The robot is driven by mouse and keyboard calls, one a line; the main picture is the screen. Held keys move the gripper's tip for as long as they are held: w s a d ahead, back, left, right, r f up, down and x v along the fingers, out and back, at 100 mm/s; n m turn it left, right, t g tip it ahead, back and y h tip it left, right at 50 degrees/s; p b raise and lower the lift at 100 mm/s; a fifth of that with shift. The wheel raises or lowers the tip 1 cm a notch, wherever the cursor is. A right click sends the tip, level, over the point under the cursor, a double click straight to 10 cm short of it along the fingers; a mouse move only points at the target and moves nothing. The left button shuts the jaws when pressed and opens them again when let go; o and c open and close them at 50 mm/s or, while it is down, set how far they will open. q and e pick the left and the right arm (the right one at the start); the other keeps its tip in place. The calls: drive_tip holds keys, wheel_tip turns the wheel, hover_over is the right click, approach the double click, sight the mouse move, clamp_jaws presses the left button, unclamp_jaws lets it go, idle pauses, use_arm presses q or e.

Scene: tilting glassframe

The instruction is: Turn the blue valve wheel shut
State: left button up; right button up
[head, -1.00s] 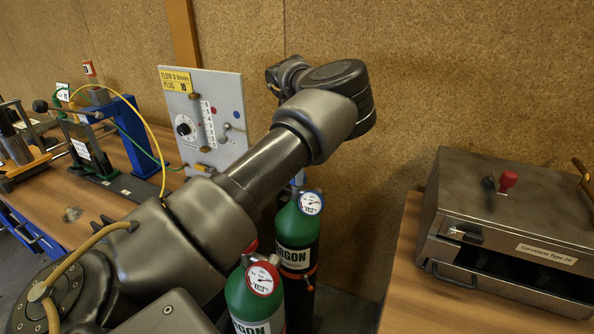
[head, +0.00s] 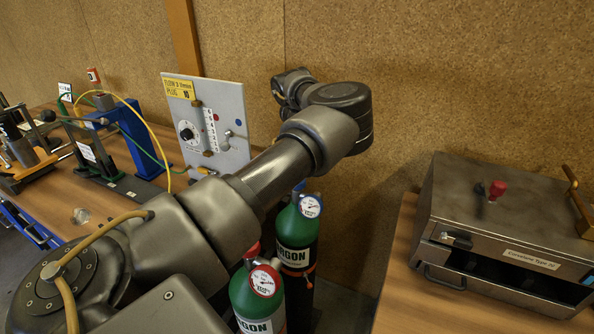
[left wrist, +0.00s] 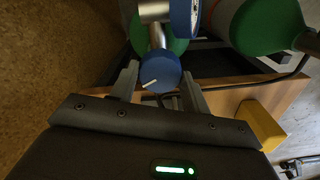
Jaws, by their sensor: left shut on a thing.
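The blue valve wheel (head: 299,187) sits on top of the rear green ARGON cylinder (head: 297,222), beside a blue-rimmed gauge (head: 310,205). In the left wrist view the blue wheel (left wrist: 160,72) shows its round face with a white line mark. My left gripper (left wrist: 160,84) is shut on it, one finger on each side. In the head view my left arm reaches up and right across the middle, and its gripper cannot be made out. My right gripper is in neither view.
A nearer green cylinder (head: 258,300) with a red-rimmed gauge and red wheel (head: 252,250) stands close in front. A grey flow panel (head: 212,125) stands behind on the left bench. A metal furnace (head: 510,230) sits on the right bench. A cork wall closes the back.

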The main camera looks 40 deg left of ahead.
use_arm(q)
drive_tip(key=m+p, duration=0.2)
drive_tip(key=m, duration=0.1)
drive_tip(key=shift+r+m, duration=0.15)
drive_tip(key=shift+m, duration=0.25)
drive_tip(key=shift+m+p, duration=0.6)
drive_tip(key=shift+p, duration=0.05)
drive_tip(key=o, duration=1)
drive_tip(key=shift+r+b, duration=0.9)
drive_tip(key=shift+r, duration=4.4)
